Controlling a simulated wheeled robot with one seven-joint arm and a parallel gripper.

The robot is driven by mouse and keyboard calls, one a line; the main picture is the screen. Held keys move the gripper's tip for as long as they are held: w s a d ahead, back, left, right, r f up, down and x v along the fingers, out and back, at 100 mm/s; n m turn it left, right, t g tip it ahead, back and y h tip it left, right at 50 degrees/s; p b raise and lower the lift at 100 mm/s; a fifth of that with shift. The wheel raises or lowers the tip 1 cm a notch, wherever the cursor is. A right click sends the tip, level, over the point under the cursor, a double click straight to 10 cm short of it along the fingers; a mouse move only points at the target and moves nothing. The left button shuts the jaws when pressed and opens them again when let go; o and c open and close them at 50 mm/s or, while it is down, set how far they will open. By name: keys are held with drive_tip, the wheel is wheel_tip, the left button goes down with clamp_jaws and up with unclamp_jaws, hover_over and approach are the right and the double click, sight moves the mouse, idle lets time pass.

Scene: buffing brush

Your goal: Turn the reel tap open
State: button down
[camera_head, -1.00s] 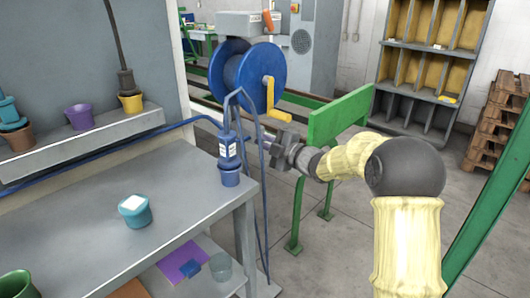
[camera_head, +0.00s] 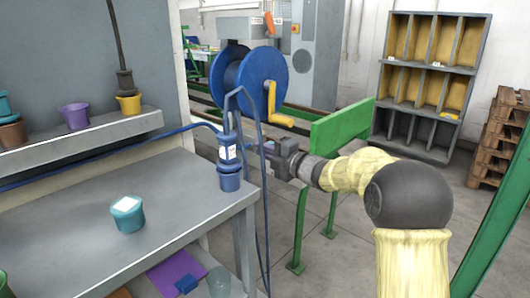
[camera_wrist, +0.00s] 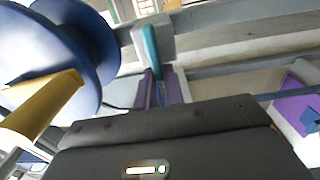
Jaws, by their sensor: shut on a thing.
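The blue hose reel (camera_head: 250,75) with its yellow crank (camera_head: 278,108) stands behind the bench's right end. It also shows at the left of the wrist view (camera_wrist: 60,50). My gripper (camera_head: 268,149) reaches left from the green frame, just below the reel. In the wrist view my two purple-faced fingers (camera_wrist: 162,88) are close together around a thin bluish part. A teal piece (camera_wrist: 152,45), which looks like the tap's lever, stands just beyond the fingertips. My gripper is shut on it. The tap's body is mostly hidden in the head view.
A grey bench (camera_head: 85,225) with a teal pot (camera_head: 127,213) lies at the left. A green frame (camera_head: 340,128) stands behind my arm. Grey shelving (camera_head: 428,85) stands further back.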

drive_tip(key=c, duration=1.5)
unclamp_jaws()
drive_tip(key=shift+f, duration=0.1)
drive_tip(key=p+v, duration=0.2)
drive_tip(key=v, duration=1.5)
drive_tip(key=shift+s, duration=0.2)
drive_tip(key=shift+d+f, duration=0.1)
drive_tip(key=shift+d, duration=0.05)
